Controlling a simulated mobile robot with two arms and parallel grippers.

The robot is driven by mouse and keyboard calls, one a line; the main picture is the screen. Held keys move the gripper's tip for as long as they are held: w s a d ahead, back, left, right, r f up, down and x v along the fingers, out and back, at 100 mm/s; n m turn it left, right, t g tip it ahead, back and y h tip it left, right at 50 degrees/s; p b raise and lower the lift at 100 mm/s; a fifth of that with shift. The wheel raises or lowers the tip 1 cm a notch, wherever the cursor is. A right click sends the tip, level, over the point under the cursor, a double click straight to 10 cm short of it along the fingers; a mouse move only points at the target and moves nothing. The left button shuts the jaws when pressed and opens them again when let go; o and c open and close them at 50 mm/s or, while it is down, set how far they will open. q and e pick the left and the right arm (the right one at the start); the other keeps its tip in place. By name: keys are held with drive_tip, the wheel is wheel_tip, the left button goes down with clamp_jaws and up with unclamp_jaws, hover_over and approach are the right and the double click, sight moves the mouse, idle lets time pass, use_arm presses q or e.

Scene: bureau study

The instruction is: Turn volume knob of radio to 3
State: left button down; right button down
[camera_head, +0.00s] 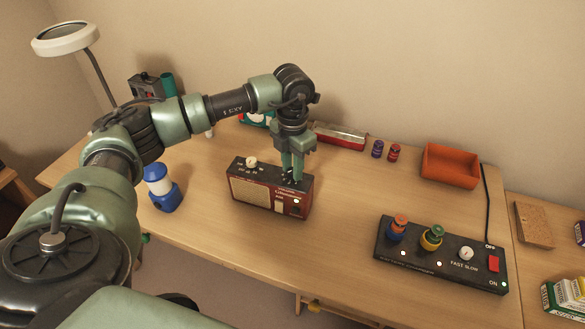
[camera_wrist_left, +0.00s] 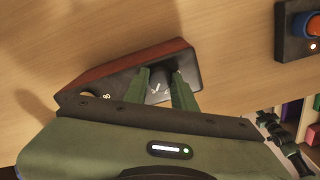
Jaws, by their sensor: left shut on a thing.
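The radio (camera_head: 262,192) is a red-brown box with a tan speaker grille, a dark top and a cream knob (camera_head: 251,162) on its top left. It stands on the wooden desk. My left gripper (camera_head: 291,180) points down at the top right of the radio, its green fingers on either side of the volume knob. In the left wrist view the fingers (camera_wrist_left: 167,88) close around a dark knob (camera_wrist_left: 159,78) with pale marks near it on the radio's top (camera_wrist_left: 130,70). The knob's exact setting is too small to read. My right gripper is not in view.
A black control box (camera_head: 440,255) with colored knobs and a red switch stands to the right. A blue-white lantern (camera_head: 161,188) is left of the radio. An orange tray (camera_head: 450,165) and small cans (camera_head: 377,149) are behind. Desk in front of the radio is clear.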

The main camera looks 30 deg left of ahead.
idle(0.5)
use_arm(q)
drive_tip(key=c, duration=1.1)
unclamp_jaws()
drive_tip(key=shift+c, duration=0.2)
wheel_tip(320, 180, up, 8)
drive_tip(key=shift+b, duration=0.65)
